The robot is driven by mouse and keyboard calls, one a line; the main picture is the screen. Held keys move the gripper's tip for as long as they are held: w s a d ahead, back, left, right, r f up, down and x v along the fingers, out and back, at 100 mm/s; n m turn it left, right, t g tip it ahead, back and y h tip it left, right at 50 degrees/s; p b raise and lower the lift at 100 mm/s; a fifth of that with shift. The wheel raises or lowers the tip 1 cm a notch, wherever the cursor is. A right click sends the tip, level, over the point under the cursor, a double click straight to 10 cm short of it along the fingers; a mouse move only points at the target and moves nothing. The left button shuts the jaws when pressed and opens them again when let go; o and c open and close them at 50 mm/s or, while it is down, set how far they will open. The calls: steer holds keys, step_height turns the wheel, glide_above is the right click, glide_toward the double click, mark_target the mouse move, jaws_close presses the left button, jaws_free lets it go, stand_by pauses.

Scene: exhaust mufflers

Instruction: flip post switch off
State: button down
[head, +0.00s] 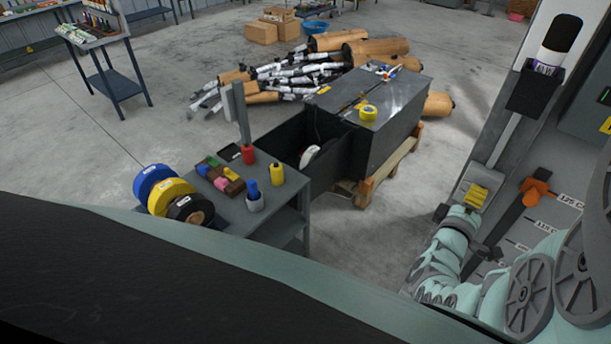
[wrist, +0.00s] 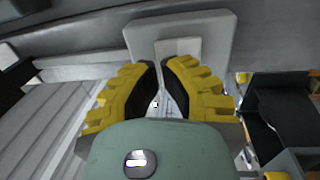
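My gripper (head: 476,194) is at the right of the head view, with yellow ribbed fingers, in front of a light grey plate (head: 487,176). In the wrist view my gripper (wrist: 162,66) has its fingertips drawn close together, with a narrow gap and nothing seen held. Just beyond the tips is a grey plate with a lighter square on it, which looks like the post switch (wrist: 180,24). A thin grey post shows between the fingers. The fingers cover the lower part of the switch. I cannot tell whether they touch it or which way it is set.
A grey cart (head: 283,196) with tape rolls and bottles stands at centre left. A black box (head: 397,105) on a pallet stands behind it. A black holder (head: 535,90) with a bottle and an orange clamp (head: 535,188) are near my gripper. Open floor lies between.

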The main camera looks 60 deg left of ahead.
steer(key=shift+w+a, duration=0.25)
steer(key=shift+w, duration=0.25)
